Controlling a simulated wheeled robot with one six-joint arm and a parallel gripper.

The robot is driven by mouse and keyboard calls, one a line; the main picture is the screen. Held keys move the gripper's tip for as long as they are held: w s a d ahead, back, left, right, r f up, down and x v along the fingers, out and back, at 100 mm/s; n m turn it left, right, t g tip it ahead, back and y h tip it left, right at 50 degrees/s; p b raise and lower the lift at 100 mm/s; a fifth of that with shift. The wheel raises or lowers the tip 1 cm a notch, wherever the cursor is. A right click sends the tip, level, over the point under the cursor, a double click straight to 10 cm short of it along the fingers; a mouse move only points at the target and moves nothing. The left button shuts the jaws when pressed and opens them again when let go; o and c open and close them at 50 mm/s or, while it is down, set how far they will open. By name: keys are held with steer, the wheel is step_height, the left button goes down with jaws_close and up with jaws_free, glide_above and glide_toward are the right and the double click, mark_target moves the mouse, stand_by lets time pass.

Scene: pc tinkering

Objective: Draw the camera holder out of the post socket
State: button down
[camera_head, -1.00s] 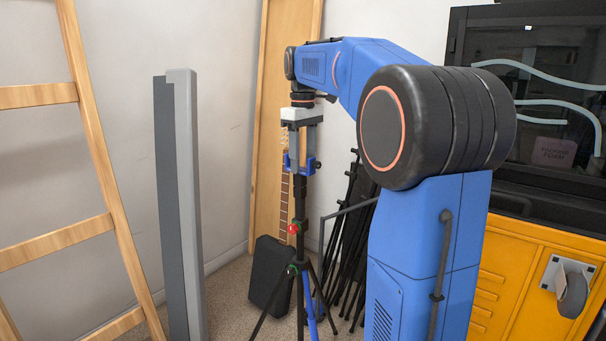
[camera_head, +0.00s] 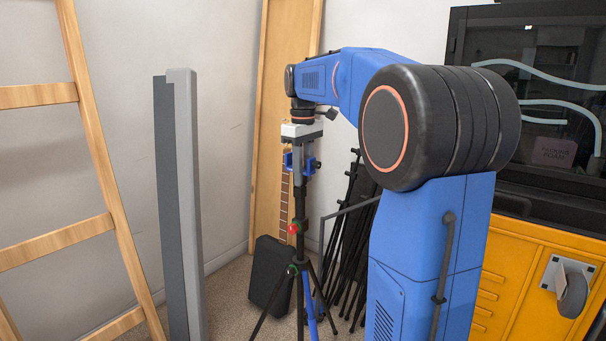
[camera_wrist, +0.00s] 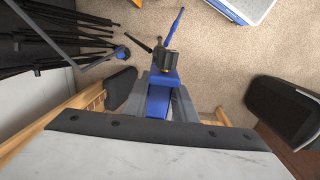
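The camera holder (camera_head: 299,163) is a blue piece with a dark side knob, at the top of the black tripod post (camera_head: 300,205). My gripper (camera_head: 300,155) points down at it from directly above, its fingers at the holder's height. In the wrist view the blue holder (camera_wrist: 158,98) lies between my grey gripper fingers (camera_wrist: 160,105), with almost no gap on either side. I cannot tell whether the fingers press on it. A black and brass knob (camera_wrist: 170,62) stands just beyond. The post socket is too small and covered to make out.
Folded black stands (camera_head: 350,235) lean close on the right, and a black case (camera_head: 270,275) stands by the tripod legs. A grey upright column (camera_head: 185,200) and a wooden ladder (camera_head: 95,150) are at left. An orange cabinet (camera_head: 520,280) is at right.

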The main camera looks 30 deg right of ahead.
steer(key=shift+r, duration=0.7)
stand_by(0.3)
steer(key=shift+r, duration=2.35)
